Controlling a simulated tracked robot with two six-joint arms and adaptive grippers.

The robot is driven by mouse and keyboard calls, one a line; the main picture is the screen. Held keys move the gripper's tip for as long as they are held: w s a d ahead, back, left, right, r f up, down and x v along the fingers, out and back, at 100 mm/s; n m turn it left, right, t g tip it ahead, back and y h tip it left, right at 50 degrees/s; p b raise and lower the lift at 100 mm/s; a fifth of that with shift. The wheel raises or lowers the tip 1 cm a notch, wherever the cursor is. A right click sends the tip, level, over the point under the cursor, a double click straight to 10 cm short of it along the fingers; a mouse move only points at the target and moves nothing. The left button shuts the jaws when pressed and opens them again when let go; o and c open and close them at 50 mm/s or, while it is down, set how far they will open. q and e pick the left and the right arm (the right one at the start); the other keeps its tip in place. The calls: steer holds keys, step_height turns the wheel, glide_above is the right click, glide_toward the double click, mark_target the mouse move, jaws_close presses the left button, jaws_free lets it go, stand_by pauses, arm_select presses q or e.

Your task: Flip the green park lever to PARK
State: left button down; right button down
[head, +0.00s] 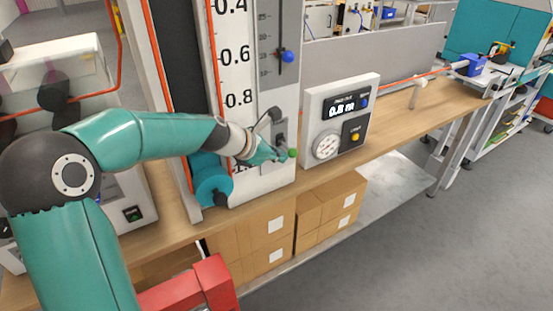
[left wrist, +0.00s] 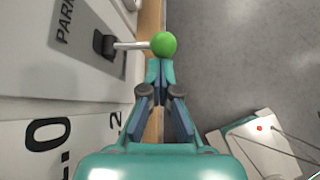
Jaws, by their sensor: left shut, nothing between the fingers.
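The park lever's green knob (head: 292,153) is at the lower right of the white scale column in the head view. In the left wrist view the green knob (left wrist: 163,44) sits on the end of a metal rod (left wrist: 130,45) that sticks out from a dark pivot on a grey plate. PARK lettering (left wrist: 65,20) is beside the pivot. My left gripper (head: 284,157) is shut and empty, close beside the knob. In the left wrist view its fingertips (left wrist: 160,70) are right at the knob's edge; I cannot tell whether they touch. My right gripper is not in view.
A blue-knobbed slider (head: 288,57) is higher on the column. A white display box (head: 340,118) with a dial stands close to the right of the lever. A teal roller (head: 210,180) is at the column's left foot. Cardboard boxes (head: 330,210) sit under the wooden bench.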

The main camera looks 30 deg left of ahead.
mark_target(289, 149)
arm_select(q)
steer(key=shift+w+a+r+n+h+p, duration=0.1)
steer(key=shift+r+n+h+p, duration=0.45)
steer(key=shift+p, duration=1.15)
steer(key=shift+r+g+p, duration=0.3)
steer(key=shift+r+p, duration=0.1)
steer(key=shift+r, duration=0.05)
stand_by(0.5)
steer(key=shift+r+p, duration=0.55)
steer(key=shift+p, duration=0.2)
steer(key=s+a+r+b, duration=0.2)
steer(key=s+a+r, duration=0.2)
steer(key=s, duration=0.5)
steer(key=shift+s+a+r+b, duration=0.15)
steer(key=shift+s+a+b, duration=0.15)
steer(key=shift+a, duration=0.2)
